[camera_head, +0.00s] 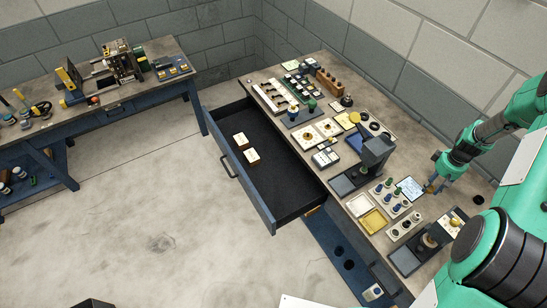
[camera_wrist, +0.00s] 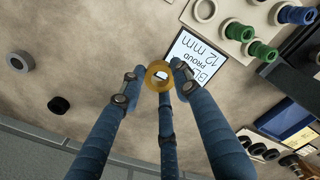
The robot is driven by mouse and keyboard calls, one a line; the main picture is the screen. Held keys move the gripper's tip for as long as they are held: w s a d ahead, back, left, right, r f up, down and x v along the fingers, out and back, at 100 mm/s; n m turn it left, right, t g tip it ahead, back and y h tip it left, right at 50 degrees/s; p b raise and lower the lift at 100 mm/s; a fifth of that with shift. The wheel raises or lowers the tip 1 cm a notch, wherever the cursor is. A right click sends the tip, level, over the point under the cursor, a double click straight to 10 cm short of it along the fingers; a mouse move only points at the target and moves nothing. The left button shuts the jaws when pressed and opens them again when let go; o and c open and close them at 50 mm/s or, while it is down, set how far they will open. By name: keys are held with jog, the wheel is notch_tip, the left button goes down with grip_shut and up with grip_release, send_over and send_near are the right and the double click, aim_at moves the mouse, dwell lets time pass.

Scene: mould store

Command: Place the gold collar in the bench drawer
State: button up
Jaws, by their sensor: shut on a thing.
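The gold collar (camera_wrist: 158,67) is a small ring held between the blue fingertips of my gripper (camera_wrist: 158,84) in the wrist view. The fingers close around its outside, and it appears to be above the bench top. In the head view, my gripper (camera_head: 434,183) is over the right part of the bench, beside a white printed card (camera_head: 411,188); the collar is too small to make out clearly there. The bench drawer (camera_head: 283,185) is pulled open on the left side of the bench, well to the left of my gripper. Its dark floor is mostly bare.
Two small white-topped brown blocks (camera_head: 252,156) lie in the drawer's left part. The bench top (camera_head: 325,190) holds a dark press-like stand (camera_head: 375,153), a yellow tray (camera_head: 374,221) and several spools and parts. Another workbench (camera_head: 110,108) stands at the far left.

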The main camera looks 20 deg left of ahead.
aim_at(430, 187)
notch_tip(430, 187, up, 18)
jog(key=w+a+n+b, duration=0.2)
jog(key=a+n+b, duration=0.6)
jog(key=a, duration=2.7)
jog(key=s+a+n+b, duration=0.25)
jog(key=s+a, duration=0.25)
jog(key=a, duration=0.5)
jog(key=s+a+n+b, duration=0.2)
jog(key=s+a+n, duration=0.15)
jog(key=a, duration=0.55)
jog(key=s+a+n+b, duration=0.25)
jog(key=s+a, duration=0.35)
jog(key=a, duration=0.4)
jog(key=f, duration=3.4)
jog(key=shift+w+f, duration=0.25)
jog(key=shift+f, duration=0.65)
